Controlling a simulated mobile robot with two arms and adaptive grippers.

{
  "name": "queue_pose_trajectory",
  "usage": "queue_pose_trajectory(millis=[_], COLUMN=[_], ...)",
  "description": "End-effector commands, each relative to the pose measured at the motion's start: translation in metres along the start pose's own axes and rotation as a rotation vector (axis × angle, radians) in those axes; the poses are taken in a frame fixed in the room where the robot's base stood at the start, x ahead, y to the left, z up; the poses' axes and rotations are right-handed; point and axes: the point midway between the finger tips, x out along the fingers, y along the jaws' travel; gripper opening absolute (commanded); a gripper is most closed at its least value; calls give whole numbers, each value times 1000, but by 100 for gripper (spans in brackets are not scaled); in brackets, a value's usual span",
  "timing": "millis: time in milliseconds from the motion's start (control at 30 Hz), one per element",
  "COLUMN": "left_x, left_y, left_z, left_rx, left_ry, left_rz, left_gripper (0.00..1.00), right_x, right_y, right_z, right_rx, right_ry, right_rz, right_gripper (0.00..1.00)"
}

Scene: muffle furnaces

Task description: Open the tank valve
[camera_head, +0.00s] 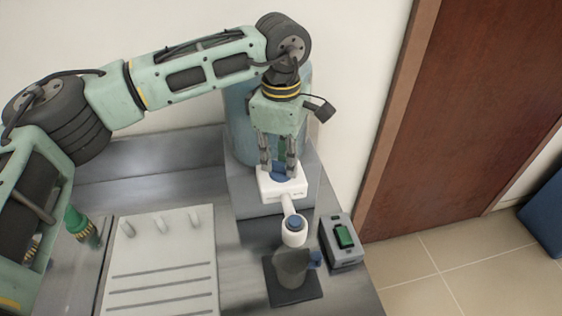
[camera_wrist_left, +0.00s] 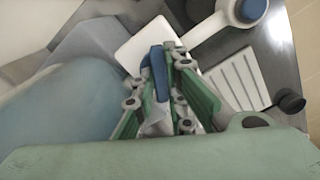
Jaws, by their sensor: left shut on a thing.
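The tank (camera_head: 238,125) is a pale blue-grey cylinder behind my left gripper, partly hidden by the arm. It also fills the left side of the left wrist view (camera_wrist_left: 60,110). In front of it is a white block (camera_head: 283,190) with a blue valve handle (camera_head: 281,176) on top. My left gripper (camera_head: 279,168) points down over the block, its fingers shut on the blue handle. In the left wrist view the handle (camera_wrist_left: 158,72) shows as a blue bar at the fingers, above the white block (camera_wrist_left: 143,40). My right gripper is not in view.
A white arm with a blue-capped round end (camera_head: 294,231) reaches forward from the block, over a flask (camera_head: 291,266) on a dark pad. A grey box with a green switch (camera_head: 343,238) stands to the right. A white slotted panel (camera_head: 160,265) lies left. A brown door (camera_head: 470,110) is at right.

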Motion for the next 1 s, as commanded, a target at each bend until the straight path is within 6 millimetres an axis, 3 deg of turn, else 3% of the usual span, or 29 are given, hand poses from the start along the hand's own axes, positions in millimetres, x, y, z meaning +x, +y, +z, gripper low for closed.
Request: queue_pose_trajectory(millis=[367, 400, 600, 1000], left_x=[-2, -2, -1, -7], left_y=[1, 1, 0, 0], left_z=[0, 0, 0, 0], left_rx=[6, 6, 5, 5], left_ry=[-2, -2, -1, -1], left_rz=[3, 4, 2, 2], left_gripper=[0, 12, 30, 30], right_x=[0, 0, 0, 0], right_y=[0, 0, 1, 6], right_z=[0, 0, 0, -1], right_rx=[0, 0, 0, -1], right_ry=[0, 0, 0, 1], right_rz=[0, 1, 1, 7], right_gripper=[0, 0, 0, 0])
